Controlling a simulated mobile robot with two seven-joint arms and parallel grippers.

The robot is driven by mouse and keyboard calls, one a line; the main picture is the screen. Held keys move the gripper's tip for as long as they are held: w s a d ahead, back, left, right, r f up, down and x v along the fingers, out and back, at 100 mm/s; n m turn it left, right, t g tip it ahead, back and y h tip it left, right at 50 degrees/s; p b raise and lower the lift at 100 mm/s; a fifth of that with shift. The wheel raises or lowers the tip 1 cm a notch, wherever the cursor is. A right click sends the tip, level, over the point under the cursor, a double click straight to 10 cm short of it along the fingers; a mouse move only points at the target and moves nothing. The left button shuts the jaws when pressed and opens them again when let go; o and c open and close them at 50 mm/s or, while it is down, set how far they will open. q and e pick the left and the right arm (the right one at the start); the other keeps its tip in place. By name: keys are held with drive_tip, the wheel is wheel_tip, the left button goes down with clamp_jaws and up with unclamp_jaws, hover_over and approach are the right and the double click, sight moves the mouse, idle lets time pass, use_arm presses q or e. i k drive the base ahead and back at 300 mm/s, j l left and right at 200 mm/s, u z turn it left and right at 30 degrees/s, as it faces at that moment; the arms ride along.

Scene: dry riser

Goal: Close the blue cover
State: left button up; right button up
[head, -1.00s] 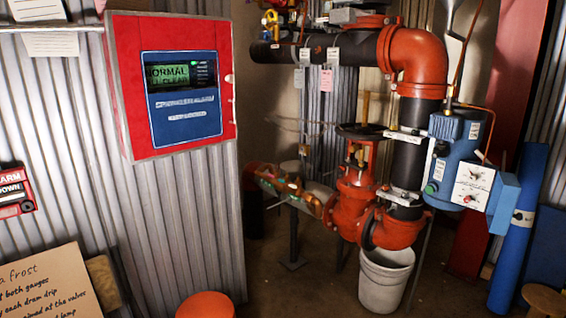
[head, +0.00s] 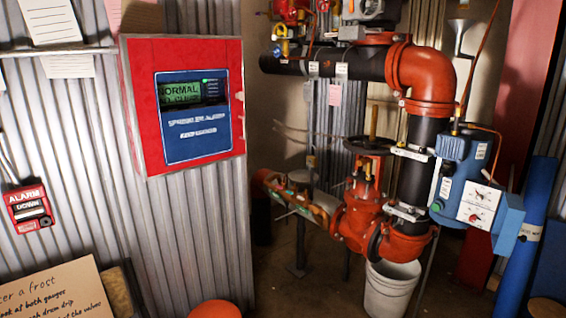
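A blue box (head: 452,180) is mounted on the black vertical pipe at the right. A blue part with a white labelled face (head: 481,206) juts from its right side. I cannot tell whether this part is a swung-out cover. A red alarm panel (head: 136,110) on the corrugated wall at the left also has a blue front plate (head: 195,135) around a lit green display; this plate looks flat against the panel. Neither of my grippers shows in the head view.
Red valves and pipes (head: 365,205) stand left of the blue box, with a white bucket (head: 389,290) below. A tall blue pipe (head: 524,255) stands to its right. A handwritten board (head: 62,292) leans at lower left. Some floor shows between wall and valves.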

sight(511, 213)
drive_tip(key=l+z, duration=0.2)
drive_tip(key=l, duration=0.45)
drive_tip(key=l+z, duration=0.25)
drive_tip(key=l, duration=0.35)
drive_tip(key=i+l+z, duration=0.2)
drive_tip(key=l, duration=0.4)
